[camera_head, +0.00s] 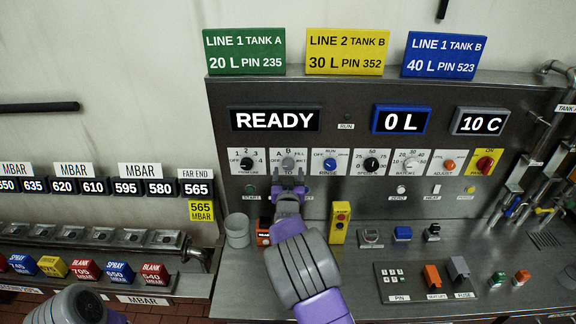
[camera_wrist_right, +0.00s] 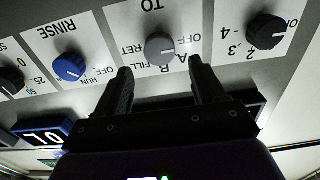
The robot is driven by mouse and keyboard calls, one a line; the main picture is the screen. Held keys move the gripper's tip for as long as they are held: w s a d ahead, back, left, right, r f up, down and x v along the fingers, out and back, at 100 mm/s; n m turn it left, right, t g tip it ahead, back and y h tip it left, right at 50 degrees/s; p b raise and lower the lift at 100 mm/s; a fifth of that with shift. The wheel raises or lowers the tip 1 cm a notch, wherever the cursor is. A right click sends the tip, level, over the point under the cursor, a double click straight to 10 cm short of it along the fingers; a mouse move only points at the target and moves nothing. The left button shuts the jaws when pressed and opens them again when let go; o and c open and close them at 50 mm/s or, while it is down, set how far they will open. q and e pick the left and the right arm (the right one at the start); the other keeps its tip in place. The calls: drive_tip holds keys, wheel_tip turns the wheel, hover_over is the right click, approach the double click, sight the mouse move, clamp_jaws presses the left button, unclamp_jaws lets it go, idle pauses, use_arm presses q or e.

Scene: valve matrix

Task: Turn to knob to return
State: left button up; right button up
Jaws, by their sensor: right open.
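The grey round knob (camera_head: 288,163) sits on a white plate in the row of knobs on the steel panel. In the right wrist view the knob (camera_wrist_right: 159,47) shows upside down, with OFF, A, B, FILL and RET printed around it and TO on the plate. A small light mark shows on the knob; its exact setting is hard to read. My right gripper (camera_head: 288,174) is open in front of the knob. In the wrist view the open fingertips (camera_wrist_right: 160,72) are spread to either side, just short of the knob, with nothing between them. My left gripper is out of view.
A black knob (camera_wrist_right: 267,31) and the blue RINSE knob (camera_wrist_right: 70,67) flank the grey knob closely. The READY display (camera_head: 274,120) is above. A grey cup (camera_head: 237,230) and a yellow switch box (camera_head: 340,222) stand below on the console.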

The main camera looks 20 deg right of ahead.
sight(288, 165)
drive_tip(key=shift+f+p+x, duration=0.2)
drive_tip(key=shift+p+x, duration=0.1)
drive_tip(key=shift+x, duration=2.2)
